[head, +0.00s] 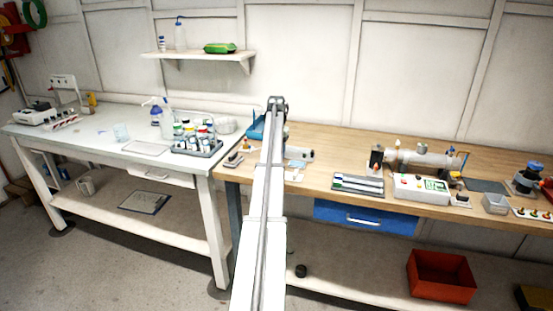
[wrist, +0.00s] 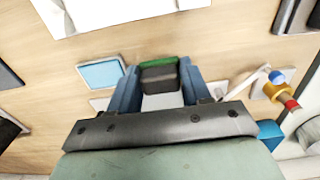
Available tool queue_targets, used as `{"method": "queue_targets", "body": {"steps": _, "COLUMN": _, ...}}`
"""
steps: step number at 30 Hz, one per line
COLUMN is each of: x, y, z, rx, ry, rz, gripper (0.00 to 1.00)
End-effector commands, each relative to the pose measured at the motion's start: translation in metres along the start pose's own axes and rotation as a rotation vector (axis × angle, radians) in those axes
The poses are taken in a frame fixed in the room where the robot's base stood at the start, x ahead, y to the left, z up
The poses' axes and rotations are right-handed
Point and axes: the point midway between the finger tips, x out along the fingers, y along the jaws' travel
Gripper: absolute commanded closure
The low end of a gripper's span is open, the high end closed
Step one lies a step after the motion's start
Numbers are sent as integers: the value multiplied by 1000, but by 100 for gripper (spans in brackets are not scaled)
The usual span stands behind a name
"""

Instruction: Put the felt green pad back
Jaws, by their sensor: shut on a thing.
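The felt green pad (wrist: 158,75) shows in the wrist view as a dark block with a green edge along its far side. My gripper (wrist: 159,80) has its blue fingers on either side of the pad and is shut on it. A pale plate or holder (wrist: 162,101) lies just below the pad, nearer the wrist; I cannot tell whether the pad touches it. In the head view my arm covers much of this area, and I cannot make out the pad there.
A light blue pad in a white frame (wrist: 101,73) lies left of my gripper. A piece with blue, yellow and red knobs (wrist: 280,88) stands to the right. In the head view, a slotted tray (head: 358,184) and a control box (head: 420,188) stand farther right on the wooden bench.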

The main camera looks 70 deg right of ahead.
Motion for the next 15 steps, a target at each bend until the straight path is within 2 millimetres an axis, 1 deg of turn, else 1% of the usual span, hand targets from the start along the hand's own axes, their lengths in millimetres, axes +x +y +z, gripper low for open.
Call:
{"method": "queue_targets", "body": {"steps": 6, "x": 26, "y": 0, "z": 1, "rx": 0, "ry": -2, "rz": 0, "gripper": 81}}
{"method": "queue_targets", "body": {"steps": 8, "x": 31, "y": 0, "z": 1, "rx": 0, "ry": -1, "rz": 0, "gripper": 81}}
{"method": "queue_targets", "body": {"steps": 15, "x": 33, "y": 0, "z": 0, "rx": 0, "ry": 0, "rz": 0, "gripper": 81}}
